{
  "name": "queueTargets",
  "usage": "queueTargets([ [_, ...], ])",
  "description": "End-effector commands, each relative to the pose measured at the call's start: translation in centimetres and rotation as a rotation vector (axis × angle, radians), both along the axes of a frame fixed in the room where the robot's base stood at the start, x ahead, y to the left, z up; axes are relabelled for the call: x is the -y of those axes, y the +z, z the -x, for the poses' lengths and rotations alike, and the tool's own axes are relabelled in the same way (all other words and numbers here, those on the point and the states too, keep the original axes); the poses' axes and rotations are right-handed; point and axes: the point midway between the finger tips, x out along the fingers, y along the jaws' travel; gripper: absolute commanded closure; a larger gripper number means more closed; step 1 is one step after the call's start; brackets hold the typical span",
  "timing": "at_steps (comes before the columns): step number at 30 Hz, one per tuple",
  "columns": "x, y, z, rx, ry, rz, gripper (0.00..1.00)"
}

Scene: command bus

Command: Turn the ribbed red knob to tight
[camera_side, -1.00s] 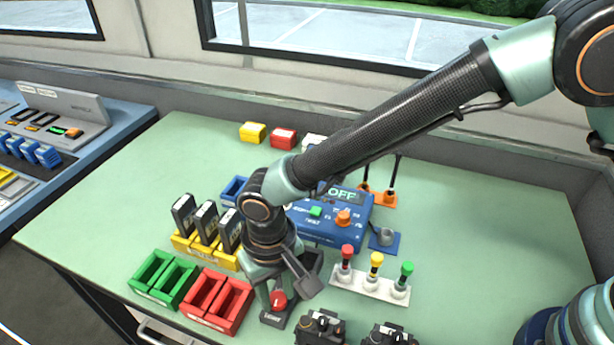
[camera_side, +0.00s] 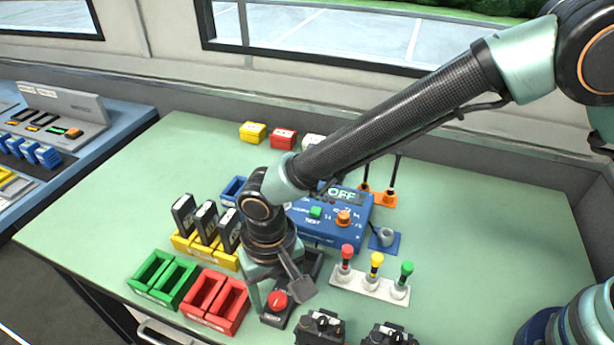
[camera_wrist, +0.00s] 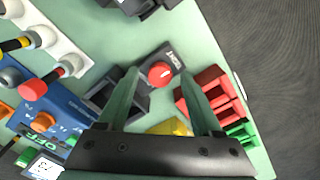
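The red knob (camera_side: 277,299) sits on a small dark base (camera_side: 270,319) near the front edge of the table. It also shows in the wrist view (camera_wrist: 160,74), with a small pale mark on its top and a label on the base too small to read surely. My gripper (camera_wrist: 159,73) is open, with one finger on each side of the knob in the wrist view and a gap on both sides. In the side view my gripper (camera_side: 279,293) hangs over the knob, apart from it. I cannot tell the exact height of the fingertips.
Red bins (camera_side: 217,300) stand just left of the knob, with green bins (camera_side: 163,278) beyond. A white strip with coloured plungers (camera_side: 369,287) is to the right. Dark boxes (camera_side: 320,328) stand close at the front right. A blue panel (camera_side: 330,228) reading OFF lies behind.

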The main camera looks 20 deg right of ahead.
Motion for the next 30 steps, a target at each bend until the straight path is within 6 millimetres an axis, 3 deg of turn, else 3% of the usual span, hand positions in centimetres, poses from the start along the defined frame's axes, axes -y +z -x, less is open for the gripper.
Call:
queueTargets([
  [6,0.0,0.0,0.0,0.000,0.000,0.000,0.33],
  [10,-0.1,1.1,0.0,0.002,0.000,-0.002,0.33],
  [24,0.0,9.9,0.0,0.002,0.000,-0.003,0.33],
  [30,0.0,11.7,0.0,0.000,0.000,-0.001,0.33],
])
